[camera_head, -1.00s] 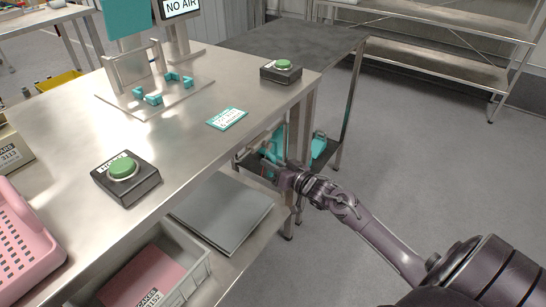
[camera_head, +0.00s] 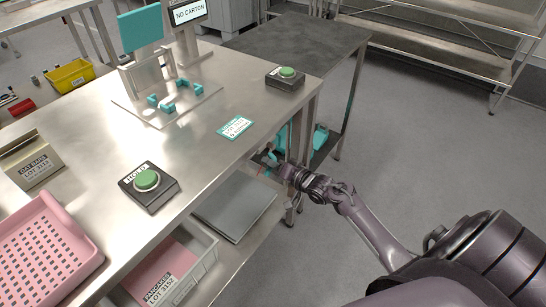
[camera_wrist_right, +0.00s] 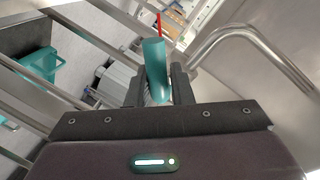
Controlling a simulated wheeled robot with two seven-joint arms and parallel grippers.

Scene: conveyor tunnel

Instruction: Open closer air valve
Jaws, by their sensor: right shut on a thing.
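My right gripper (camera_head: 281,168) reaches in under the right end of the steel table. It is shut on a teal lever (camera_wrist_right: 155,62), which stands between its two fingers in the right wrist view. A thin red piece (camera_wrist_right: 159,24) shows beyond the lever's far end. In the head view the lever (camera_head: 271,156) is small and partly hidden by the gripper and the table edge. The closer's screen (camera_head: 189,12) on the tabletop reads "NO CARTON". My left gripper is not in view.
Two black boxes with green buttons (camera_head: 146,180) (camera_head: 287,72) sit on the steel table (camera_head: 95,145), with a teal label card (camera_head: 236,128) between. A pink crate (camera_head: 45,245) stands at left. A bent metal tube (camera_wrist_right: 255,35) passes close to the right gripper. Open floor lies right.

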